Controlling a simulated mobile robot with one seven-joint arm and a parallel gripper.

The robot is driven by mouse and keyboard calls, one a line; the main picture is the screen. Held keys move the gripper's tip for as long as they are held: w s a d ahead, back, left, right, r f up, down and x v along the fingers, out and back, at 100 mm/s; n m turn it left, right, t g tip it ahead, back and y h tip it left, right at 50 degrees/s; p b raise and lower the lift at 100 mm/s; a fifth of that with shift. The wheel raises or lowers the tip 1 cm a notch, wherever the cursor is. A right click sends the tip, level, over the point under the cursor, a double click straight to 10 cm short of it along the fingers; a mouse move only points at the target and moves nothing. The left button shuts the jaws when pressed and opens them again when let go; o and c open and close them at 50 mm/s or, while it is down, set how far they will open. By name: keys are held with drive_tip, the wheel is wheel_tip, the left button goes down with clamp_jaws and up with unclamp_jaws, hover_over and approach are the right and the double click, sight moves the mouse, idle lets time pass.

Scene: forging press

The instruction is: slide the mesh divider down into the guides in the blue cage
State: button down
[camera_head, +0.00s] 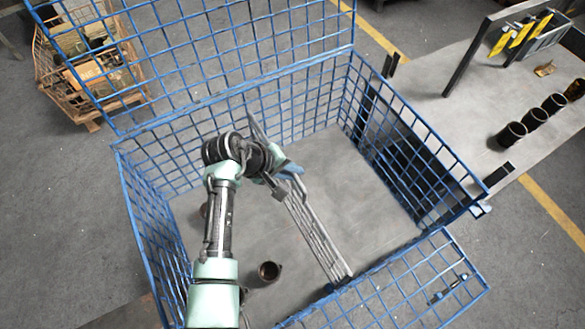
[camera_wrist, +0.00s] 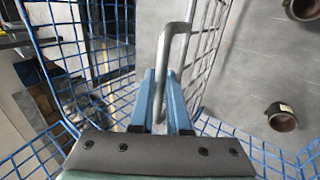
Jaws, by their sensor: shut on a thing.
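The blue cage (camera_head: 433,158) is a wire-mesh box seen from above in the head view. Its wires also show at the left of the wrist view (camera_wrist: 62,38). The grey mesh divider (camera_head: 318,235) is a narrow panel seen nearly edge-on, running from the back to the front across the cage. In the wrist view its bars (camera_wrist: 208,42) and bent grey handle (camera_wrist: 163,62) show. My gripper (camera_head: 284,172), with blue fingers (camera_wrist: 162,98), is shut on the handle near the divider's top. I cannot make out the guides or tell whether the divider sits in them.
A dark pipe piece (camera_head: 269,270) stands on the cage floor; another (camera_head: 204,211) is partly behind my arm. The front gate (camera_head: 405,290) is folded outward, and a tall mesh panel (camera_head: 235,45) rises behind. Several pipe pieces stand on a bench (camera_head: 480,90) at right.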

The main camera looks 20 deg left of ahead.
drive_tip(key=shift+w+f+b, duration=0.1)
drive_tip(key=shift+f+b, duration=1.1)
drive_tip(key=shift+f, duration=0.6)
drive_tip(key=shift+c, duration=1.7)
unclamp_jaws()
drive_tip(key=shift+f, duration=0.15)
drive_tip(key=shift+r+p, duration=3.5)
drive_tip(key=shift+r, duration=0.1)
